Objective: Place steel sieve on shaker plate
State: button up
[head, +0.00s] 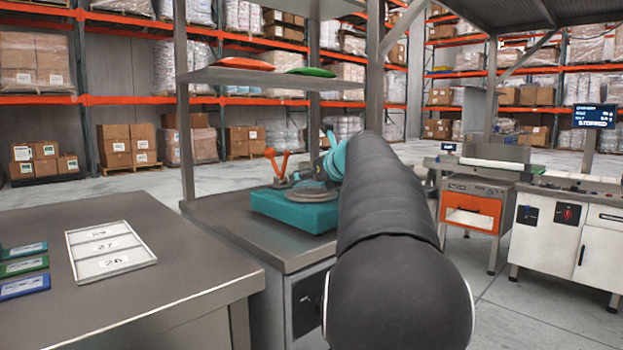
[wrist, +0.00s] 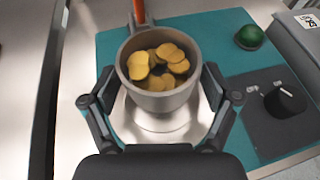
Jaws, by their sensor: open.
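A grey round steel sieve (wrist: 160,101) with several yellow discs inside shows in the wrist view. It appears upright over the shiny round shaker plate (wrist: 133,128); its underside is hidden, so contact is not clear. The plate belongs to a teal shaker (wrist: 109,48), which also shows in the head view (head: 290,212). My gripper (wrist: 159,78) is open, with one finger on each side of the sieve. In the head view my arm hides most of the gripper, and I cannot make out the sieve clearly.
A green button (wrist: 250,37) and a black knob (wrist: 286,100) are on the shaker's right. An orange forked part (head: 277,161) rises at its left. A shelf (head: 262,77) hangs above. A white tray (head: 109,250) lies on the left table.

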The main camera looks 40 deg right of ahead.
jog(key=shift+r, duration=0.15)
jog(key=v, duration=1.2)
jog(key=shift+a, duration=0.1)
